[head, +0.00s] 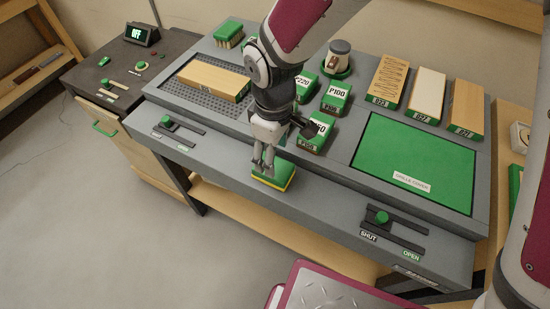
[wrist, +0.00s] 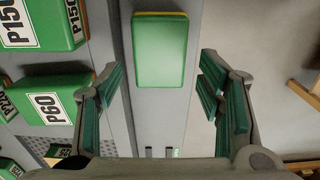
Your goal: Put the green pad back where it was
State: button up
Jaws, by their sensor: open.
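The green pad (head: 274,177), with a yellow layer beneath its green top, lies flat on the front ledge of the grey bench. It also shows whole in the wrist view (wrist: 160,50), at top centre. My gripper (head: 265,161) is over the pad in the head view, fingers pointing down. In the wrist view my open gripper (wrist: 162,75) has its green-lined fingers apart, one towards each side of the pad, with nothing between them held. I cannot tell the exact height of the fingertips above the pad.
Green-and-white grit blocks, including P220 (head: 304,84) and P100 (head: 336,96), stand behind the gripper. A wooden block (head: 214,80) lies on a perforated plate at left. A green panel (head: 415,160) and a slider (head: 381,217) are at right.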

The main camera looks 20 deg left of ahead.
aim_at(276, 166)
notch_tip(276, 166, up, 6)
dwell(0.4)
jog(key=w+d+r+m+t, duration=0.1)
jog(key=d+r+m, duration=0.3)
jog(key=d+r, duration=0.45)
jog(key=w+d+r+m+t, duration=0.1)
jog(key=d+r+m, duration=0.35)
jog(key=d, duration=0.75)
jog(key=s+d+r+m+t, duration=0.2)
jog(key=s+d+r+m, duration=0.2)
jog(key=s+d+m, duration=0.4)
jog(key=s+d, duration=0.2)
jog(key=d, duration=0.4)
jog(key=shift+s+m, duration=0.3)
jog(key=shift+m, duration=0.05)
